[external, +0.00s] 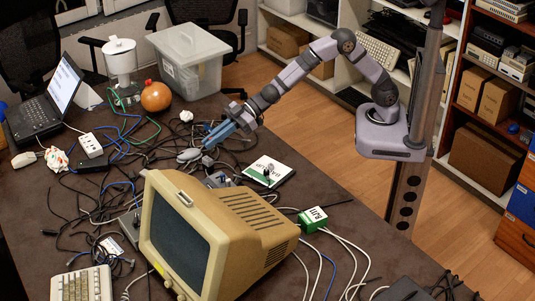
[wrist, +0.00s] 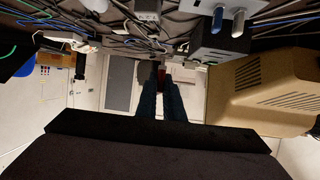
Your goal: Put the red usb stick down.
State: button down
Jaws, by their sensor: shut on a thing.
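My gripper (external: 208,143) is above the cable-strewn table, behind the beige monitor, with its blue fingers pointing down and left. In the wrist view, my gripper (wrist: 160,84) has its two fingers close together around a small dark red thing, the red usb stick (wrist: 161,73), at the tips. Only a small part of the stick shows between the fingers. In the external view I cannot make out the stick; the fingers hide it or it is too small. I cannot tell how far the fingertips are above the table.
Tangled cables and a grey rounded item (external: 188,155) lie close under my gripper. The beige monitor (external: 215,235) stands in front, a white card (external: 268,172) lies to the right, and an orange round pot (external: 156,96) stands behind left. Bare brown tabletop (external: 50,215) shows at left.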

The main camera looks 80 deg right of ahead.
jog(key=w+d+r+m+t+h, duration=0.1)
jog(key=w+d+m+t+h, duration=0.2)
jog(key=d, duration=1.6)
jog(key=s+a+f+n+g+y, duration=0.2)
jog(key=s+a+n+g+y, duration=0.1)
jog(key=s+a+n+y, duration=0.15)
jog(key=shift+m+g+h, duration=0.3)
jog(key=shift+m+h, duration=0.15)
jog(key=shift+h, duration=0.1)
jog(key=shift+s+a+f+b, duration=0.15)
jog(key=shift+f+b, duration=0.4)
jog(key=shift+f, duration=0.95)
jog(key=shift+s+f+b, duration=0.2)
jog(key=shift+f+b, duration=0.35)
jog(key=shift+f, duration=0.95)
jog(key=shift+f, duration=0.15)
jog(key=shift+f+b, duration=0.35)
jog(key=shift+f, duration=1.35)
